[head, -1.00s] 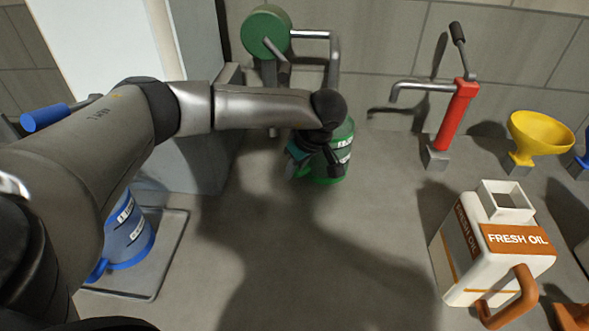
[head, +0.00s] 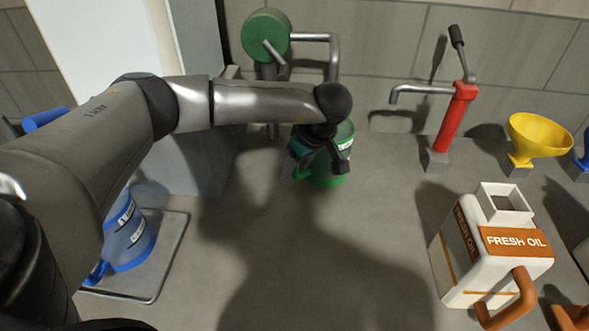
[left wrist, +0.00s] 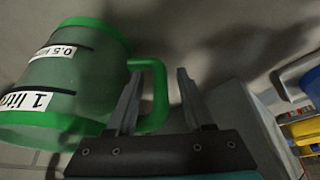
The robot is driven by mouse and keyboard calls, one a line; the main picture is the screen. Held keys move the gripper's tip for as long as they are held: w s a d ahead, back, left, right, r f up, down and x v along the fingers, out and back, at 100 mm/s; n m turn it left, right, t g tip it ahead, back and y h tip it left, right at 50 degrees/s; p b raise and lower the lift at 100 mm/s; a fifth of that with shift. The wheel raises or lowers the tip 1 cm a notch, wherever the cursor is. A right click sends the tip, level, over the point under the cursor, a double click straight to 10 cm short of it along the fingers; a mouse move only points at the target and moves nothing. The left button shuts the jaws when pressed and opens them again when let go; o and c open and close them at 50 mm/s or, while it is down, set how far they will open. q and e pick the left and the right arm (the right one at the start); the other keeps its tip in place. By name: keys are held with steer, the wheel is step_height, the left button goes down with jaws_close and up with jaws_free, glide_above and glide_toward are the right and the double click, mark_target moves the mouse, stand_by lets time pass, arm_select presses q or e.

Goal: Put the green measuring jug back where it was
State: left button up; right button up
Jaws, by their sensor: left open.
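The green measuring jug (head: 346,150) stands on the grey worktop below the spout of the green drum pump, partly hidden by my left gripper (head: 315,170). In the left wrist view the jug (left wrist: 75,78) is clear green with a green rim and white "1 litre" and "0.5" labels. Its green handle (left wrist: 158,98) lies between the spread fingers of my left gripper (left wrist: 159,82). The fingers are open; I cannot tell whether one touches the handle. My right gripper is not in view.
The green drum pump (head: 266,34) is on the back wall. A blue jug (head: 130,243) stands on a grey tray (head: 170,262) at left. A red pump (head: 457,115), yellow funnel (head: 541,135) and fresh oil can (head: 465,262) are at right. The middle worktop is clear.

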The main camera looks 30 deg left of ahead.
arm_select(q)
steer(key=p+v, duration=0.1)
steer(key=v, duration=0.9)
